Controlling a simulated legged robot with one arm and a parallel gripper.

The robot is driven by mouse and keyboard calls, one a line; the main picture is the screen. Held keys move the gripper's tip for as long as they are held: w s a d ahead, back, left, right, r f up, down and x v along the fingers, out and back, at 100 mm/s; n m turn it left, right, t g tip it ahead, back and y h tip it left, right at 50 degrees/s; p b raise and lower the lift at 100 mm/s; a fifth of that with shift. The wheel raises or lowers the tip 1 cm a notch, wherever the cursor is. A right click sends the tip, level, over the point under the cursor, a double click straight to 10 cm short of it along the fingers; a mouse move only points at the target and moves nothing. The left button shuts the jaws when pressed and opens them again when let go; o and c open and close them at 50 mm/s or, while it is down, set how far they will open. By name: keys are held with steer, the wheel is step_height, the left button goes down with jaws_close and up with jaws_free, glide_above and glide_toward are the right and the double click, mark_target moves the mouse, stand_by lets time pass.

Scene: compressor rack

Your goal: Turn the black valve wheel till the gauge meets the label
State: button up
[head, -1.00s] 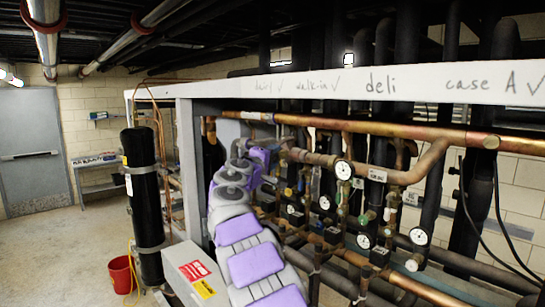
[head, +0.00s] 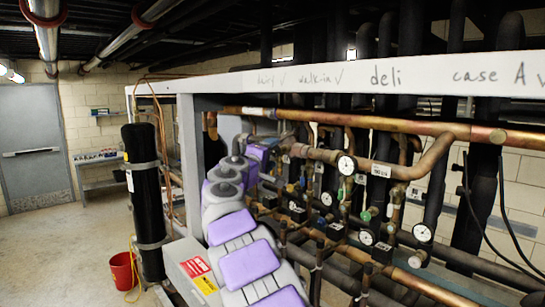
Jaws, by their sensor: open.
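My purple and grey arm reaches into the pipe rack (head: 268,83). My gripper (head: 284,150) is at its far end, small and partly lost among the pipes; it looks open, with nothing seen held. I cannot pick out the black valve wheel; it may be hidden by the arm or too small to tell. Several round white gauges show: an upper gauge (head: 346,165) to the right of my gripper, a middle gauge (head: 326,198), and lower ones such as the right gauge (head: 422,232). A white label (head: 381,170) hangs beside the upper gauge. Gauge needles are too small to read.
Copper pipes (head: 440,128) and black insulated pipes crowd the rack. A black cylinder (head: 146,200) stands at its left end, with a red bucket (head: 122,271) beside it. A grey box (head: 190,268) sits by my arm. The floor at left is clear.

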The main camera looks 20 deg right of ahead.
steer(key=b+v, duration=0.2)
steer(key=v, duration=1.3)
steer(key=shift+a+f, duration=0.2)
steer(key=shift+a, duration=0.05)
